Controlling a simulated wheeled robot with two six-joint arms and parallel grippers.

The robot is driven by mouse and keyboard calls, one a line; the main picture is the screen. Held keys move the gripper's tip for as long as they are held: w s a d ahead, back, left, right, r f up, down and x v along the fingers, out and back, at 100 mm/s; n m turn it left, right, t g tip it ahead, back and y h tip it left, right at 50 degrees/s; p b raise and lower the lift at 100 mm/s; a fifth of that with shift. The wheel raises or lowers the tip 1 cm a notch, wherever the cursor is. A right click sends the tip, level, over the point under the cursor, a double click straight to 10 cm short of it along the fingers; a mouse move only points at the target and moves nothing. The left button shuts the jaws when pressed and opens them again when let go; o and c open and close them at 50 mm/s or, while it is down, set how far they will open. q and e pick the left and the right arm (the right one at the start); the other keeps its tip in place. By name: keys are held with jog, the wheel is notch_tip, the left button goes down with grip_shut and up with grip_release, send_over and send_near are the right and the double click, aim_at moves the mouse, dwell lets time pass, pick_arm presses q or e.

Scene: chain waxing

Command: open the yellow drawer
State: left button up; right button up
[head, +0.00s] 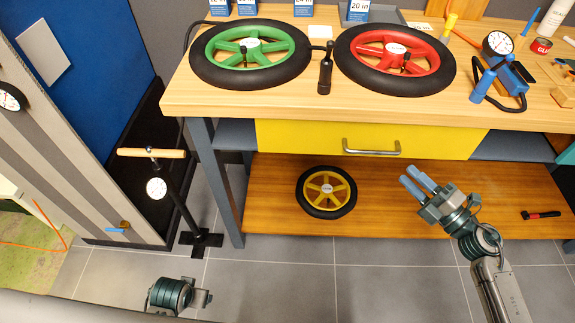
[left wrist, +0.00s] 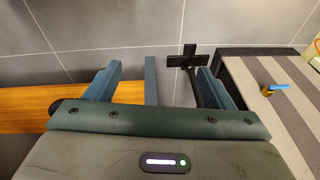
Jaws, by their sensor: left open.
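The yellow drawer (head: 300,137) sits under the workbench top in the head view. Its front looks flush with the bench, so it is shut. Its metal bar handle (head: 372,150) is in plain sight. My right gripper (head: 407,174) is below and to the right of the handle, nearer to me and apart from it. Its two blue-grey fingers are parted with nothing seen between them. My left gripper (left wrist: 160,70) is open and empty in the left wrist view. In the head view only part of my left wrist shows at the lower left, far from the drawer.
The workbench top (head: 262,105) carries a green wheel (head: 225,52) and a red wheel (head: 372,53). A yellow wheel (head: 313,206) is at the lower shelf (head: 265,200). A floor pump (head: 165,185) stands left of the bench leg (head: 215,180). Grey floor (head: 310,275) in front is clear.

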aim_at(373, 152)
jog(key=shift+n+g+y, duration=0.3)
jog(key=shift+n+y, duration=0.2)
jog(key=shift+n, duration=0.3)
jog(key=shift+s+a+r+p+x, duration=0.1)
jog(key=shift+s+a+p+x, duration=0.25)
jog(key=shift+x, duration=1.55)
jog(key=shift+s+a+r+p+x, duration=0.15)
jog(key=shift+p+x, duration=0.25)
jog(key=shift+x, duration=1.45)
jog(key=shift+s+a+p+x, duration=0.15)
jog(key=shift+s+p+x, duration=0.2)
jog(key=shift+x, duration=1.55)
pick_arm(q)
notch_tip(373, 152, down, 7)
jog(key=s, duration=0.2)
jog(key=shift+s+a+f+g, duration=0.15)
jog(key=shift+s+a+g, duration=0.15)
jog(key=shift+a, duration=0.15)
pick_arm(e)
jog(key=shift+w, duration=0.1)
grip_shut()
